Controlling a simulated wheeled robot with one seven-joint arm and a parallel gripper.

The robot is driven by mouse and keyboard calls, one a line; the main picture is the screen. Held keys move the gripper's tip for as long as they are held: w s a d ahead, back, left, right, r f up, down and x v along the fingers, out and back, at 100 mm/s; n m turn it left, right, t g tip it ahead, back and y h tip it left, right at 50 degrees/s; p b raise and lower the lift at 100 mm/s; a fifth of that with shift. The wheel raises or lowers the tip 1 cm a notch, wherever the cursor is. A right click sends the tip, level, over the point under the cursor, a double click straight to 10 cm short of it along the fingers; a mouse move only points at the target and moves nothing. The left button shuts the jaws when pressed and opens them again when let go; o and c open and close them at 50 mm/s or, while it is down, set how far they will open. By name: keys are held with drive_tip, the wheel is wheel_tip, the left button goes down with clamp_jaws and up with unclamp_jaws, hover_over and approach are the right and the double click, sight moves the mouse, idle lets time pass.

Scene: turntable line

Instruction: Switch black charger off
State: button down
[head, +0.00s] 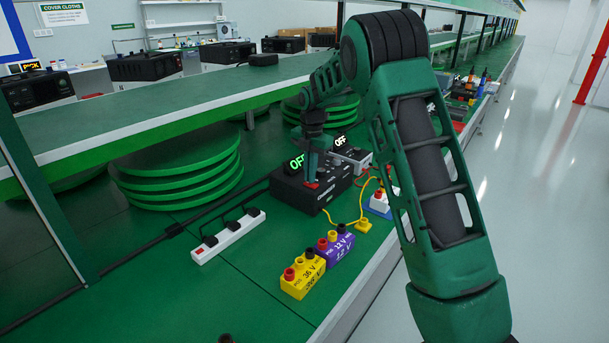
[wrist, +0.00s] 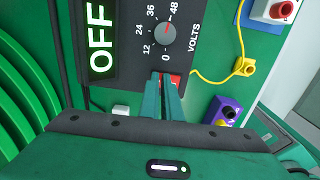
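The black charger (head: 300,194) stands on the green bench in the head view, with a lit display (wrist: 101,38) reading OFF in green. In the wrist view, its dial (wrist: 164,37) points towards 48 on the volts scale. A red switch (wrist: 176,79) sits below the dial. My gripper (wrist: 167,80) is above the charger's front face with its fingertips at the red switch, partly covering it. The fingers look closed together with nothing held between them. I cannot tell whether the tips touch the switch.
Yellow (head: 303,279) and purple (head: 335,249) battery blocks and a white power strip (head: 228,237) lie nearer. A yellow cable (wrist: 212,80) runs beside the charger. Green discs (head: 180,185) stand left; a shelf (head: 180,100) overhangs the bench.

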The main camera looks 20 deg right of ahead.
drive_tip(key=shift+s+a+f, duration=0.2)
drive_tip(key=shift+s+a, duration=0.3)
drive_tip(key=shift+s, duration=0.05)
wheel_tip(320, 180, up, 11)
drive_tip(key=w+d, duration=0.1)
drive_tip(key=shift+s, duration=0.1)
